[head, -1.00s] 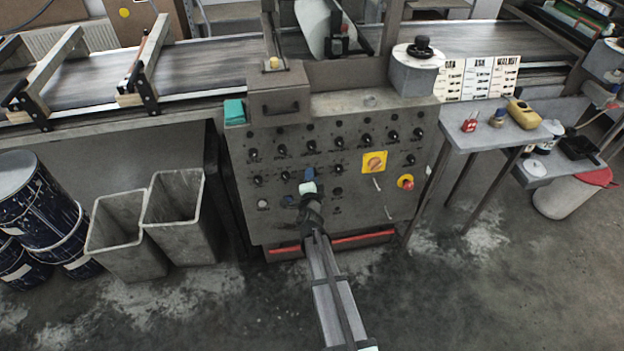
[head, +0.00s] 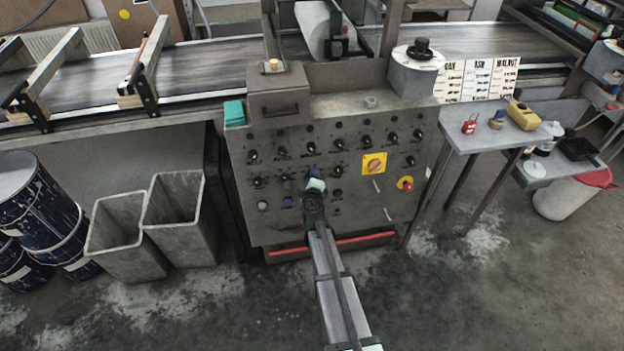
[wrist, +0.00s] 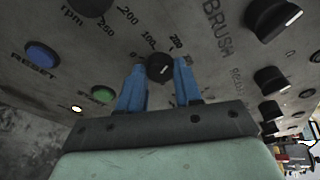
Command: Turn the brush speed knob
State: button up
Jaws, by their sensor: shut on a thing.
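A small black round knob (wrist: 159,67) with a pale pointer line is on the grey panel in the wrist view. Printed numbers surround it and the word BRUSH is printed to its right. My gripper (wrist: 159,85) has its two blue fingers on either side of the knob, shut on it. In the head view my gripper (head: 316,178) is against the lower middle of the control panel (head: 240,205). The gripper and arm hide the held knob there.
Other black knobs (wrist: 273,80) sit close on the right in the wrist view. A blue RESET button (wrist: 43,56) and a green button (wrist: 103,94) are on the left. A yellow-backed switch (head: 374,163) and a red stop button (head: 405,182) are right of my gripper.

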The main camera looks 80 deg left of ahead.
jog(key=shift+w, duration=0.1)
dwell(0.3)
jog(key=o, duration=1)
jog(key=v, duration=1.4)
jog(key=shift+a, duration=0.1)
